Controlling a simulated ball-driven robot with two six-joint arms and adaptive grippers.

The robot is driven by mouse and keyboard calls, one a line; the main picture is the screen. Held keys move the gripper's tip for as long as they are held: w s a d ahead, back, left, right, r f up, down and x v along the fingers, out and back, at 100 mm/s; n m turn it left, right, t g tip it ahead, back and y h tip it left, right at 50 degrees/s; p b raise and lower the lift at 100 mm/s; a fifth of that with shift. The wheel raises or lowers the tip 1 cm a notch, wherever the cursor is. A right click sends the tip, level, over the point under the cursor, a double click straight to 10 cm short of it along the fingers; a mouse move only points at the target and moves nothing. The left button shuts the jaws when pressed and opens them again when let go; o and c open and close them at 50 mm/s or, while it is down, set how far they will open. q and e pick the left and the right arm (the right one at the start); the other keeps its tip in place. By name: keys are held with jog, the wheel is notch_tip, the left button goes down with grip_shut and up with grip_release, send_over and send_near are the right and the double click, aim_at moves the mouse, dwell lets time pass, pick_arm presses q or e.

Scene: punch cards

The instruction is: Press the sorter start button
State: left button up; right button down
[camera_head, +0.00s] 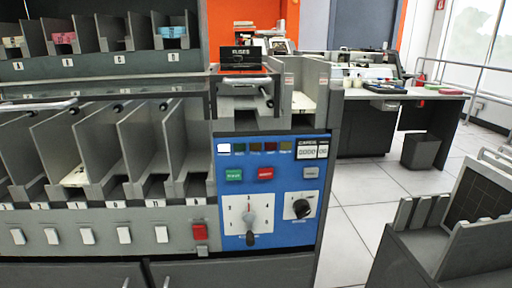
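The sorter's blue control panel (283,225) faces me near the middle of the head view. A green button (234,174) sits on its upper left, with a red button (265,173) just right of it. The label on the green button is too small to read for certain. A grey button (311,172) is at the panel's right. A white indicator lamp (223,148) is lit above the green button. Nothing covers the buttons. Neither of my grippers shows in this view.
Below the buttons are a lever dial (249,218) and a black knob (302,208). Sorter pockets (105,150) stand at left, above white switches (124,235) and a red switch (200,231). A grey rack (425,250) stands at lower right. Tiled floor (355,215) lies between.

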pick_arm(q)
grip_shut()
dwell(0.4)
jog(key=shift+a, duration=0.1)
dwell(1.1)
